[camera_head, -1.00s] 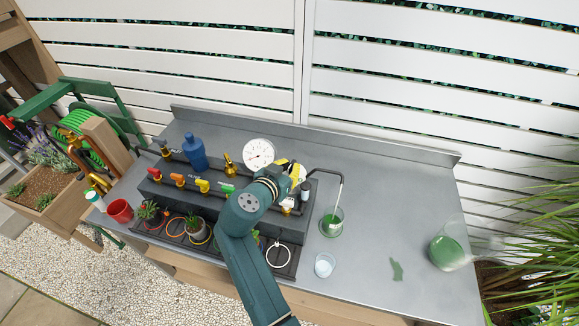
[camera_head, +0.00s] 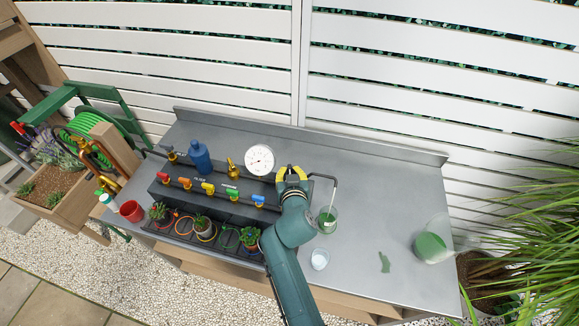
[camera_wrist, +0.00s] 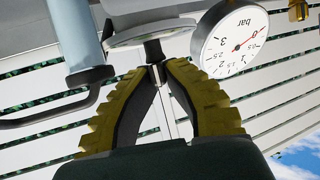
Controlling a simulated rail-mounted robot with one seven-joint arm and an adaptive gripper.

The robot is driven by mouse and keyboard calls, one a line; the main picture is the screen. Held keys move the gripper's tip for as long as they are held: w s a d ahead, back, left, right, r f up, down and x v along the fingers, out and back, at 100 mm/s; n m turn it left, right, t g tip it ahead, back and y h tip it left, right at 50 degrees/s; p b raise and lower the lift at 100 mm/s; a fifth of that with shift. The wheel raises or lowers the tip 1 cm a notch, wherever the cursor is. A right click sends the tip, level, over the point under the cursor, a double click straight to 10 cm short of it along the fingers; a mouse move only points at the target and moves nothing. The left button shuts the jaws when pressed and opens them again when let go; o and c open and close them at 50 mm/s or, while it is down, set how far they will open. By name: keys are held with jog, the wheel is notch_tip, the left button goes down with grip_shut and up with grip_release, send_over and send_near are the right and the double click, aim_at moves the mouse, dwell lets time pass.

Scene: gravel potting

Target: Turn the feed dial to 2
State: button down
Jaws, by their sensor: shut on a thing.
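The feed dial (camera_wrist: 124,36) shows in the wrist view as a pale round disc at the top, seen edge-on, with a short black knob (camera_wrist: 153,50) sticking out towards me. My gripper (camera_wrist: 160,64) has its yellow-ribbed fingers closed together at the tips around this knob. In the head view my gripper (camera_head: 291,173) is at the right end of the dark manifold box (camera_head: 222,184) and covers the dial. The dial's numbers and setting are hidden in both views.
A white pressure gauge (camera_head: 259,160) stands just left of my gripper. A bent spout pipe (camera_head: 336,192) runs close on the right, above a beaker of green liquid (camera_head: 327,220). Coloured valves (camera_head: 207,188) line the box; potted plants sit in front.

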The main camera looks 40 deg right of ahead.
jog(key=shift+f, duration=0.2)
jog(key=c, duration=1.1)
grip_release()
jog(key=shift+r, duration=0.1)
jog(key=v, duration=1.2)
jog(key=shift+d+r, duration=0.1)
jog(key=shift+d, duration=0.05)
